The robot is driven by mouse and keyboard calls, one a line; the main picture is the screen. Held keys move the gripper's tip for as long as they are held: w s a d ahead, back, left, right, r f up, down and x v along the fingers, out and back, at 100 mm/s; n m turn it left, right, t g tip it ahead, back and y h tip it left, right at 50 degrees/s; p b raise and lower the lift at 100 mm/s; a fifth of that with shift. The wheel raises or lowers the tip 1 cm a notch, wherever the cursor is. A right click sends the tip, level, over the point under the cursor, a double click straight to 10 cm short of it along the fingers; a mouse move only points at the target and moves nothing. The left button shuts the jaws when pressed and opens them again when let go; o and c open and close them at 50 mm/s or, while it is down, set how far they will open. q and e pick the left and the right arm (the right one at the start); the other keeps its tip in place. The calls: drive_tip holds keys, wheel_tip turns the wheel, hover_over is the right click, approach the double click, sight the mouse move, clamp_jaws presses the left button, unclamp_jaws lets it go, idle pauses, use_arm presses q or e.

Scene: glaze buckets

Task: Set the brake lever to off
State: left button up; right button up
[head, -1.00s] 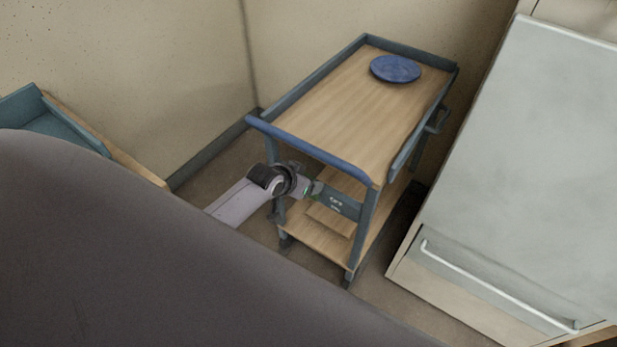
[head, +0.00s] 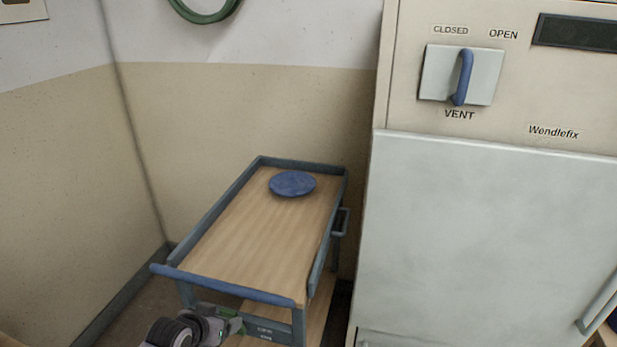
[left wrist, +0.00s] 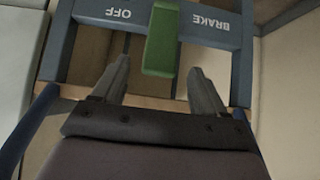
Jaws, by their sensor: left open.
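The brake lever (left wrist: 162,40) is a short green handle on the trolley's blue-grey front plate (left wrist: 85,8). In the left wrist view it stands between the upside-down labels OFF (left wrist: 118,12) at left and BRAKE (left wrist: 209,22) at right. My left gripper (left wrist: 158,66) is open, with one finger on each side of the lever's near end and a gap to each. In the head view my left gripper (head: 222,325) is low at the trolley's front, and the lever (head: 229,312) is partly hidden. My right gripper is in neither view.
The trolley (head: 245,235) has a wooden top, raised rims, a blue front handle (head: 225,286) and a blue disc (head: 292,184) on top. A pale cabinet (head: 480,230) with a blue vent lever (head: 463,77) stands close at right. Walls close in behind and at left.

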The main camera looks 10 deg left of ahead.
use_arm(q)
drive_tip(key=s+d, duration=0.4)
drive_tip(key=s, duration=0.6)
drive_tip(key=s+d+m+t+h, duration=0.1)
drive_tip(key=s+d, duration=0.4)
drive_tip(key=s, duration=0.6)
drive_tip(key=shift+f+t+h, duration=0.15)
drive_tip(key=shift+t+h, duration=0.15)
drive_tip(key=shift+s, duration=0.1)
